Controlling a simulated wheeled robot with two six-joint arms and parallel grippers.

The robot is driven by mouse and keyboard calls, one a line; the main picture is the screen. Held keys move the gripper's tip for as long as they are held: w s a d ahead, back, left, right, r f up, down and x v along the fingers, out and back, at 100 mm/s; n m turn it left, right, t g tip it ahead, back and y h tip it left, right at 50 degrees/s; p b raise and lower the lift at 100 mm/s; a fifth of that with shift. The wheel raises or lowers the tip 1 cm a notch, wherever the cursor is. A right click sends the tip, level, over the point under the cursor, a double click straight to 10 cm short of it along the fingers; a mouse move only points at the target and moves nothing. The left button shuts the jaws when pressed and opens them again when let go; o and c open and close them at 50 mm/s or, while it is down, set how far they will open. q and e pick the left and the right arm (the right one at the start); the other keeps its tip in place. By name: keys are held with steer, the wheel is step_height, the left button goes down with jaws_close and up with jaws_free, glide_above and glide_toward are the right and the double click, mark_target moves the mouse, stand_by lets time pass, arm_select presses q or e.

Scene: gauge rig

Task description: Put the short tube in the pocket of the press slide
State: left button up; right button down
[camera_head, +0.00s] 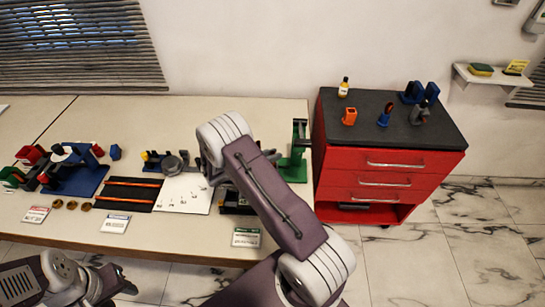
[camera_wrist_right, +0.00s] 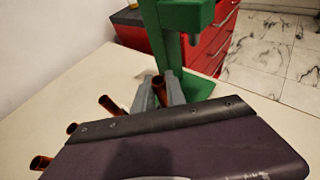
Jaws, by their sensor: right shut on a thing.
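A copper-coloured tube (camera_wrist_right: 159,88) stands between the grey fingers of my right gripper (camera_wrist_right: 162,92), which is shut on it. The rest of this tube is hidden by the gripper body. The green press (camera_wrist_right: 185,35) rises just beyond the fingers; in the head view it stands at the table's right end (camera_head: 297,155). Its slide and pocket are not clear in either view. In the head view my right arm covers its own gripper and much of the area beside the press.
Other copper tubes (camera_wrist_right: 110,105) stand in a row left of the gripper, partly hidden. A white sheet (camera_head: 183,194), a black tray with orange strips (camera_head: 129,193) and a blue fixture (camera_head: 78,180) lie further left. A red cabinet (camera_head: 375,185) stands right of the table.

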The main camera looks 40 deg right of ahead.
steer(key=shift+f, duration=0.55)
steer(key=shift+f, duration=0.15)
steer(key=c, duration=1.4)
jaws_free()
steer(key=shift+o, duration=0.2)
